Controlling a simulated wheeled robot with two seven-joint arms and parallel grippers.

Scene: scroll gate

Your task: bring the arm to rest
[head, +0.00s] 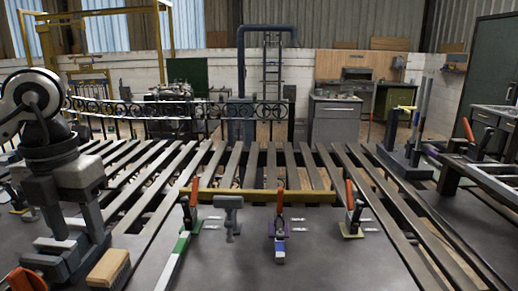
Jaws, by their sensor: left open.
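My left arm comes in at the left edge, white and black at its upper joint. Its grey left gripper (76,230) points down over the left front of the table, with its two fingers apart. Grey block-like parts lie low around the fingers, and I cannot tell whether they touch. A brush with a wooden back (108,268) lies just right of the gripper, apart from it. My right gripper is not in view.
A grey clamp (230,215) stands between. A scroll railing (150,112) stands further back.

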